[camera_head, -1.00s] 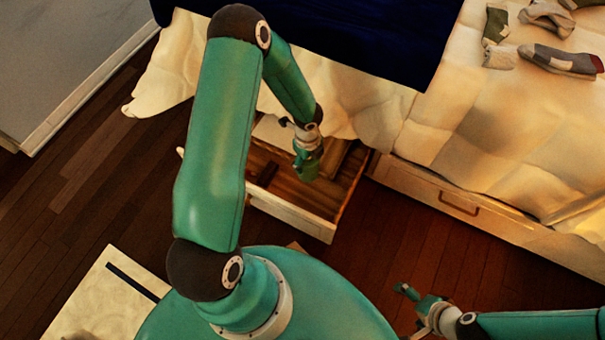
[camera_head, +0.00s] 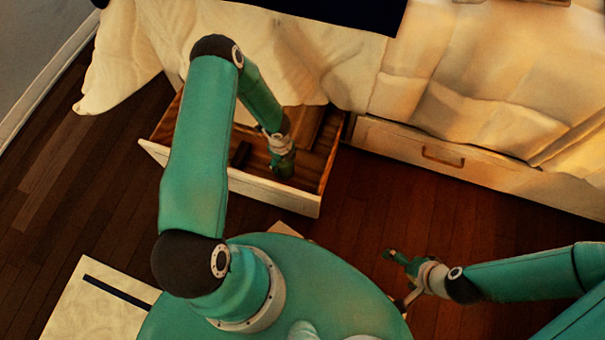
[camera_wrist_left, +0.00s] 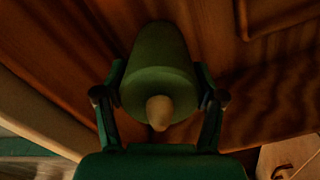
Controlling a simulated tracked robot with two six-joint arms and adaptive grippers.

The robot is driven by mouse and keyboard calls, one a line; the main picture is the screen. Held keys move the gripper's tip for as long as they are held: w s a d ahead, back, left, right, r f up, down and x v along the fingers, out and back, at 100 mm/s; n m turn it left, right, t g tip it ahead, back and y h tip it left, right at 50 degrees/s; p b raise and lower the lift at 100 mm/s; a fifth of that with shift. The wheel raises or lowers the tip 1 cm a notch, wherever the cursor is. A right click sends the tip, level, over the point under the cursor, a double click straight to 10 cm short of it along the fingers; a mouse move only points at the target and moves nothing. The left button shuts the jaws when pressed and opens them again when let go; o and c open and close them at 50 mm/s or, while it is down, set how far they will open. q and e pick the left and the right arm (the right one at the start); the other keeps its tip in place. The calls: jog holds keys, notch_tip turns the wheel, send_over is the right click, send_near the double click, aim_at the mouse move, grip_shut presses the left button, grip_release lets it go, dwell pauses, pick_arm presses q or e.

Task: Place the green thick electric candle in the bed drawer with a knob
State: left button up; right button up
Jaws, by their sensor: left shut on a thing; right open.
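The green thick candle (camera_wrist_left: 158,72) is between the fingers of my left gripper (camera_wrist_left: 160,95) in the left wrist view, with its pale flame tip toward the camera. In the head view my left gripper (camera_head: 281,165) is inside the outline of the open bed drawer (camera_head: 262,192), near its front panel. The drawer's wooden floor shows beneath the candle. I cannot tell whether the candle touches the floor. The drawer's knob is not visible. My right gripper (camera_head: 402,262) is open and empty above the floor, right of my base.
A closed drawer (camera_head: 410,148) with a bar handle (camera_head: 442,157) is to the right of the open one. The bed's pale cover (camera_head: 460,70) hangs above both. Wooden dividers show inside the open drawer. Dark wooden floor (camera_head: 375,205) is clear in front.

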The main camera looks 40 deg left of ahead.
pick_arm(q)
jog(key=shift+f+b, duration=0.6)
jog(key=shift+f, duration=1.5)
jog(key=shift+f, duration=0.1)
jog(key=shift+f+b, duration=0.15)
jog(key=shift+b, duration=0.15)
jog(key=o, duration=1.2)
jog(key=shift+o, duration=0.2)
